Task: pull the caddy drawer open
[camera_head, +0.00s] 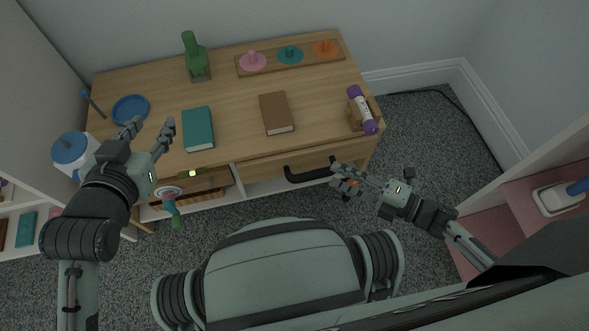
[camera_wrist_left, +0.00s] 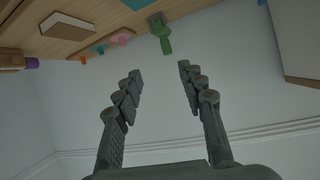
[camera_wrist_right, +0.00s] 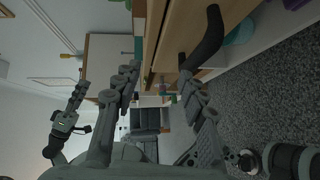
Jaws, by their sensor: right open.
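The caddy is a wooden desk-like unit (camera_head: 235,95) with a wooden drawer front (camera_head: 262,167) on its right half. A black bar handle (camera_head: 308,174) is on that front; it also shows in the right wrist view (camera_wrist_right: 208,40). The drawer looks about flush with the unit. My right gripper (camera_head: 338,178) is open and empty beside the handle's right end; in the right wrist view the handle's end is close to one finger, and contact is unclear. My left gripper (camera_head: 149,129) is open and empty above the unit's left front; its fingers also show in the left wrist view (camera_wrist_left: 160,72).
On the top are a teal book (camera_head: 199,129), a brown book (camera_head: 277,112), a green bottle-like object (camera_head: 195,58), a blue dish (camera_head: 131,109), a peg board (camera_head: 272,62) and a purple-ended roll (camera_head: 362,109). A pink shelf (camera_head: 530,200) stands at the right. Grey carpet lies in front.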

